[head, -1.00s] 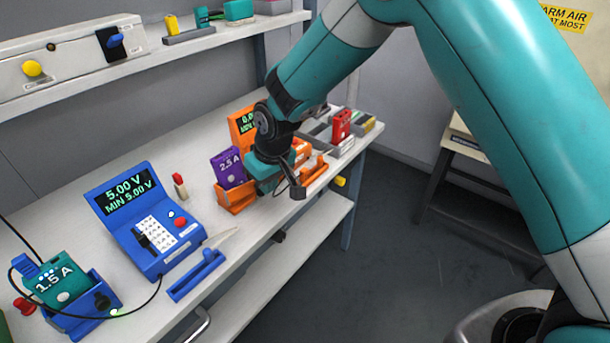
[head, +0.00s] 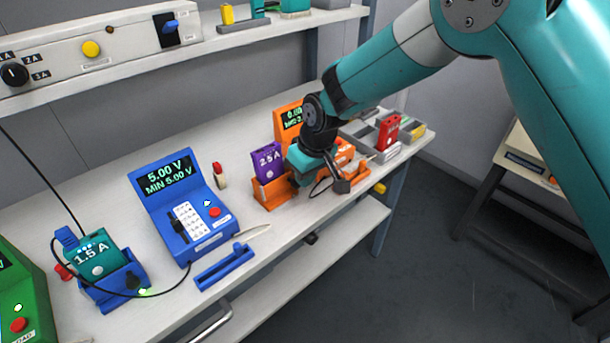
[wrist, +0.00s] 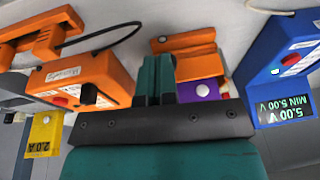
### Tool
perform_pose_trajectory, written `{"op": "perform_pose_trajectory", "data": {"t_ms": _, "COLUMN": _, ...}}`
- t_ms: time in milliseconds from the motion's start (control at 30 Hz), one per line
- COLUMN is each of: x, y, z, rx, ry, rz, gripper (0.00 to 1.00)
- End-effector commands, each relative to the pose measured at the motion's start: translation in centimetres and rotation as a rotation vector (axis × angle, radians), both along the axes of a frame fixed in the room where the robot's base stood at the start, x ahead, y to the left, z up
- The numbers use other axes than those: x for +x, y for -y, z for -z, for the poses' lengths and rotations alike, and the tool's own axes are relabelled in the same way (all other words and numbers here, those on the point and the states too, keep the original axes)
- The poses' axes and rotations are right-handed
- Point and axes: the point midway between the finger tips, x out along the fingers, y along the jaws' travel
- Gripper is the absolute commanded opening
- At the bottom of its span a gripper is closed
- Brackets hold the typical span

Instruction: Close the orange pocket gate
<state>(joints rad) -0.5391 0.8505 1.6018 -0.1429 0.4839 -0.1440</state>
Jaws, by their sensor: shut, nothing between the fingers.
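The orange pocket (head: 268,196) stands on the bench with a purple 2.5 A cell (head: 266,160) upright in it. In the wrist view the pocket (wrist: 200,64) and purple cell (wrist: 197,91) are right of my fingers. An orange bar with a round pin (wrist: 184,40) lies along the pocket's bench-edge side and looks like its gate; I cannot tell its exact angle. My gripper (wrist: 157,62) is shut and empty, its fingers beside the pocket's end; contact is unclear. In the head view my gripper (head: 306,168) hides part of the orange station.
The orange meter (head: 290,120) is just behind my gripper; its body (wrist: 85,78) and an orange slotted bar (wrist: 40,38) are left in the wrist view. A yellow 2.0 A cell (wrist: 43,135) is nearby. The blue meter (head: 180,205) and blue pocket (head: 112,285) stand left.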

Motion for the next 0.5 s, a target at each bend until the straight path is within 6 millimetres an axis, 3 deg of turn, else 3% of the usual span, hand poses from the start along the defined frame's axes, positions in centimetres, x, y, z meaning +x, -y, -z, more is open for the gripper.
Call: {"op": "perform_pose_trajectory", "data": {"t_ms": 500, "x": -0.5, "y": -1.4, "z": 0.0, "rx": 0.001, "ry": 0.000, "rz": 0.000, "gripper": 0.00}}
